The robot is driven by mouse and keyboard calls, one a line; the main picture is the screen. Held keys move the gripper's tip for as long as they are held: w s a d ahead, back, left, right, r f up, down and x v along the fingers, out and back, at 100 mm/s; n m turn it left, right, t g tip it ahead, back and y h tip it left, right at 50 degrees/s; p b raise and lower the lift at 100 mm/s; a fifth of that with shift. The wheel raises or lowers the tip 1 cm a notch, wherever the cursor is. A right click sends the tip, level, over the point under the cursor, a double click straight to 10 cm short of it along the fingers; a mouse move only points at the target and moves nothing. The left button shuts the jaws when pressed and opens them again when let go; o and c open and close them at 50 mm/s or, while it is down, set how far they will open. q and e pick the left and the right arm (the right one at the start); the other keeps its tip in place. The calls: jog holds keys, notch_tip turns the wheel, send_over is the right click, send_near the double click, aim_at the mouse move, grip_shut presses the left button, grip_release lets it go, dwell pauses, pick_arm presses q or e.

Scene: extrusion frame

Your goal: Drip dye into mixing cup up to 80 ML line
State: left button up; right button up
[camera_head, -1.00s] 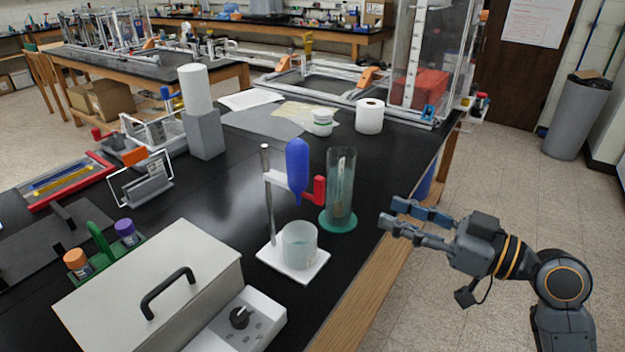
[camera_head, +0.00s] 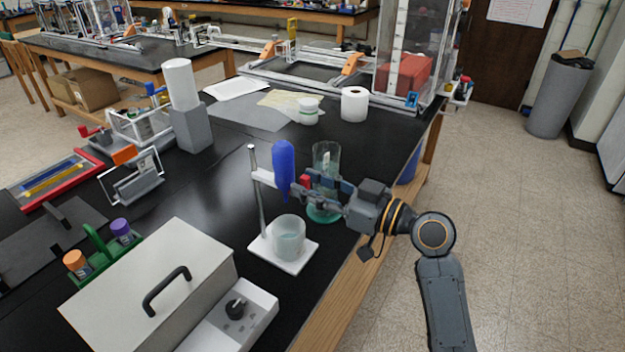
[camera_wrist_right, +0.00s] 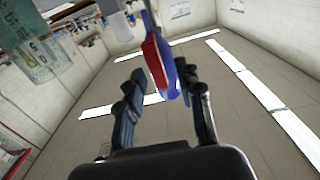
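A blue dye dropper (camera_head: 283,165) hangs from a white arm on a metal stand rod (camera_head: 257,190). A clear mixing cup (camera_head: 288,243) with pale contents stands below it on the white base (camera_head: 292,264); its marks are too small to read. My right gripper (camera_head: 303,187) is at the dropper's red handle (camera_head: 305,180), which is partly hidden by the fingers. In the right wrist view the fingers (camera_wrist_right: 165,98) are apart, with the red handle (camera_wrist_right: 154,58) and blue dropper (camera_wrist_right: 172,84) showing between and beyond them. I cannot tell whether they touch. My left gripper is out of view.
A clear cylinder on a green foot (camera_head: 324,214) stands just behind my right gripper. A lidded grey box (camera_head: 150,275) and a white device with a black knob (camera_head: 237,310) are at the front left. The table's wooden edge (camera_head: 335,302) is close on the right.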

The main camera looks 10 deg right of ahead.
grip_shut()
jog(key=shift+w+d+m, duration=0.1)
jog(key=shift+m, duration=0.3)
jog(key=shift+w+d+f+m+p, duration=0.45)
jog(key=shift+m+p, duration=0.2)
jog(key=shift+m, duration=1.8)
jog(key=shift+w+d+f+m+p, duration=0.3)
jog(key=shift+f+m+p, duration=0.25)
jog(key=shift+m, duration=1.95)
jog(key=shift+w+d+f+m+p, duration=0.4)
jog(key=shift+m+p, duration=0.35)
jog(key=shift+m, duration=1.7)
